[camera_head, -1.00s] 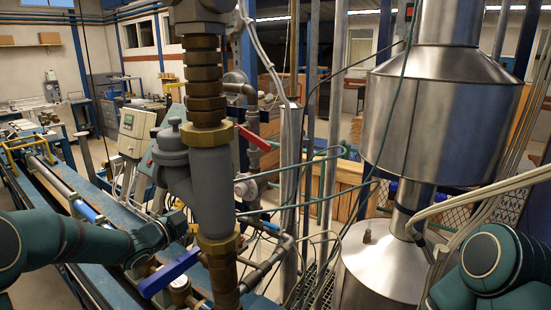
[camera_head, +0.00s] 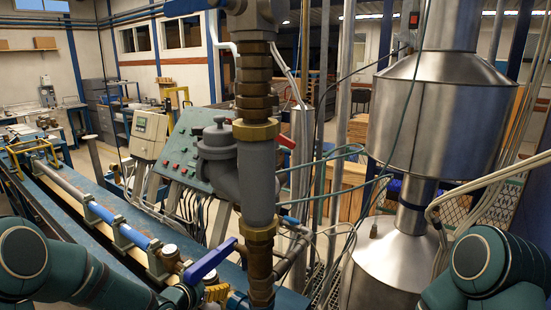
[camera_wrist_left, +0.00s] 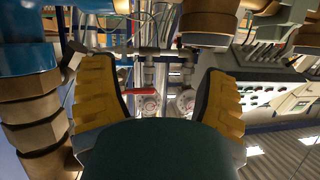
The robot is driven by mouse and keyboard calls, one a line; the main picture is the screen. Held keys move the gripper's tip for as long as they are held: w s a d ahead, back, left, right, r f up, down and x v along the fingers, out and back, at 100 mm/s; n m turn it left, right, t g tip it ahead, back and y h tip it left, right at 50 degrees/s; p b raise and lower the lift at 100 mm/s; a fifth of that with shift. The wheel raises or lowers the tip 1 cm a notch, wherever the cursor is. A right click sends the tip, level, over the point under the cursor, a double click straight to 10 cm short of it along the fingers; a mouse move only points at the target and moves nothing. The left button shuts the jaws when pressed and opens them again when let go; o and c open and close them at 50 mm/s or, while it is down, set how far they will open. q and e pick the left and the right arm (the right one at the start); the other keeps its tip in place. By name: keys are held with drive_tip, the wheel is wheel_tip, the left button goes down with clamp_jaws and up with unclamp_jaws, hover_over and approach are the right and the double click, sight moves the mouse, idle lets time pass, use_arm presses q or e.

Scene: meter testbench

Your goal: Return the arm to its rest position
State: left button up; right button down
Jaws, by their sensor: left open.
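My left arm comes in low from the left in the head view. A red handle (camera_wrist_left: 130,92) and round gauges or valves show beyond the gap. My right arm stands folded at the lower right of the head view; its gripper is out of view.
A vertical pipe with brass fittings (camera_head: 258,190) and a grey meter body (camera_head: 218,160) stands close ahead. A steel tank (camera_head: 440,115) stands to the right. A blue bench (camera_head: 75,205) carries a long pipe at left. A green control panel (camera_head: 185,140) is behind.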

use_arm(q)
drive_tip(key=s+d+f+n+g, duration=0.1)
drive_tip(key=s+f, duration=0.3)
drive_tip(key=s+d+f+n+g+y, duration=0.1)
drive_tip(key=s+f+n+g, duration=0.1)
drive_tip(key=s+f, duration=0.2)
drive_tip(key=s+d+f+n+g, duration=0.2)
drive_tip(key=s+f, duration=0.2)
drive_tip(key=s, duration=0.1)
drive_tip(key=shift+s+f+y, duration=0.25)
drive_tip(key=shift+s+y, duration=0.05)
drive_tip(key=s+d+f+n+g, duration=0.1)
drive_tip(key=s+f+n+g, duration=0.15)
drive_tip(key=s, duration=0.45)
drive_tip(key=s+d+f+n+g, duration=0.1)
drive_tip(key=s+d+f+g, duration=0.15)
drive_tip(key=s, duration=0.55)
wheel_tip(320, 180, down, 10)
drive_tip(key=b, duration=0.9)
drive_tip(key=shift+w+a, duration=0.2)
drive_tip(key=shift+w, duration=0.15)
use_arm(e)
wheel_tip(320, 180, down, 10)
drive_tip(key=a, duration=0.1)
drive_tip(key=shift+s+r, duration=0.25)
drive_tip(key=shift+s, duration=0.15)
